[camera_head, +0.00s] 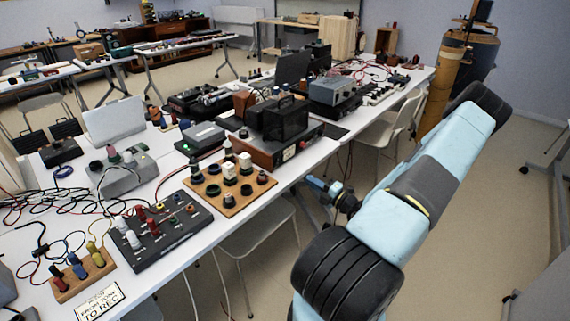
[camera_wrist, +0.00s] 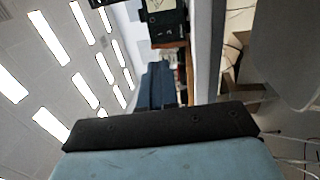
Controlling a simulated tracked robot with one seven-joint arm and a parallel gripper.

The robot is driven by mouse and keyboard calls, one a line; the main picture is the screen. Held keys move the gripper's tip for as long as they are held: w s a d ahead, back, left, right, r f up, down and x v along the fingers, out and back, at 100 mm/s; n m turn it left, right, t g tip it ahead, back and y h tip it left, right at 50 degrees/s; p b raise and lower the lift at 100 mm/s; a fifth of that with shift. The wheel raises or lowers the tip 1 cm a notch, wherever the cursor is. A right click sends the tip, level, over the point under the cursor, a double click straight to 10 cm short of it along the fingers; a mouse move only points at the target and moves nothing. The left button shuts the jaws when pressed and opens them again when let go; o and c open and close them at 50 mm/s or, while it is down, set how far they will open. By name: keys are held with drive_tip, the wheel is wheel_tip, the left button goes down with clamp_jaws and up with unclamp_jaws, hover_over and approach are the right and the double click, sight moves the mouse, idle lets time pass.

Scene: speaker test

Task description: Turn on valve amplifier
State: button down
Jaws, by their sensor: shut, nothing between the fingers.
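What looks like the valve amplifier, a black caged unit (camera_head: 280,120) on a brown wooden base, stands near the front edge of the long white table in the head view. Its front panel with a small pale label faces the aisle. My gripper (camera_head: 318,185) is shut and empty, out over the aisle in front of the table, apart from the amplifier. In the wrist view my gripper (camera_wrist: 155,82) is dark blue and points up the picture. A dark unit (camera_wrist: 165,22) shows beyond it at the top; I cannot tell for sure that it is the amplifier.
A wooden board with several valves (camera_head: 232,190) and a black panel (camera_head: 155,228) with knobs lie left of the amplifier. A grey instrument (camera_head: 335,90) stands behind it to the right. Chairs (camera_head: 258,232) stand under the table edge. The floor right of my arm is fairly clear.

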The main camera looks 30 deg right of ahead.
sight(278, 158)
drive_tip(key=shift+w+a, duration=0.1)
drive_tip(key=x, duration=1.4)
idle(0.3)
drive_tip(key=shift+w+a+r+g+h, duration=0.15)
drive_tip(key=shift+w+r+g+h, duration=0.2)
drive_tip(key=shift+r+g, duration=0.3)
drive_tip(key=shift+f, duration=0.1)
drive_tip(key=shift+s, duration=0.25)
drive_tip(key=v, duration=1.4)
drive_tip(key=shift+d+r, duration=0.2)
drive_tip(key=shift+r, duration=0.2)
